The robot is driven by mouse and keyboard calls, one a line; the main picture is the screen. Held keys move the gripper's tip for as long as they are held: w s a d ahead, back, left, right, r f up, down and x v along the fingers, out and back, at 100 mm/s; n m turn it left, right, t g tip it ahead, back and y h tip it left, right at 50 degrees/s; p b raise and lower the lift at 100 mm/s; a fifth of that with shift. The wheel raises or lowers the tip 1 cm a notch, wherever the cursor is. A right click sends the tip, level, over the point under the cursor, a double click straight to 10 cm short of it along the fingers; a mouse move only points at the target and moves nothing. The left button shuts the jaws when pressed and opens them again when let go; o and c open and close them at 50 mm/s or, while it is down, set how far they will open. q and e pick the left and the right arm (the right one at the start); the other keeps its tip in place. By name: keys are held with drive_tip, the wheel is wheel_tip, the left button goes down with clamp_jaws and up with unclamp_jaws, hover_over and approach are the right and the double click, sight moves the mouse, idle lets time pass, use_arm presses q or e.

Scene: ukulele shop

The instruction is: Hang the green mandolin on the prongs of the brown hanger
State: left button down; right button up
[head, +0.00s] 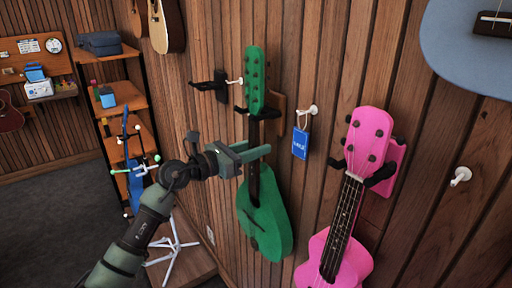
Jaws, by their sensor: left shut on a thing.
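The green mandolin (265,225) stands upright in front of the wood-panelled wall, its green headstock at the top and its dark neck below it. The brown hanger (278,103) is on the wall behind the base of the headstock and is partly hidden by it. A dark prong (241,110) shows at the left of the neck, just below the headstock; I cannot tell whether the headstock rests on the prongs. My left gripper (258,154) is shut on the mandolin's neck, above its body. My right gripper is out of view.
A pink ukulele (343,225) hangs at the right on a pink hanger (390,165). A blue tag (299,144) hangs from a white hook between the instruments. A black hanger (208,86) is at the left. A shelf rack (125,95) and a white stand (172,245) are farther left.

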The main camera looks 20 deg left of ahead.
use_arm(q)
drive_tip(key=shift+v, duration=0.9)
idle(0.7)
drive_tip(key=c, duration=1)
unclamp_jaws()
drive_tip(key=shift+o, duration=0.2)
drive_tip(key=shift+f, duration=0.3)
drive_tip(key=shift+s+r, duration=0.1)
drive_tip(key=shift+r, duration=0.05)
drive_tip(key=shift+s, duration=0.1)
drive_tip(key=shift+v, duration=0.85)
drive_tip(key=shift+a+b, duration=0.1)
drive_tip(key=shift+b, duration=0.2)
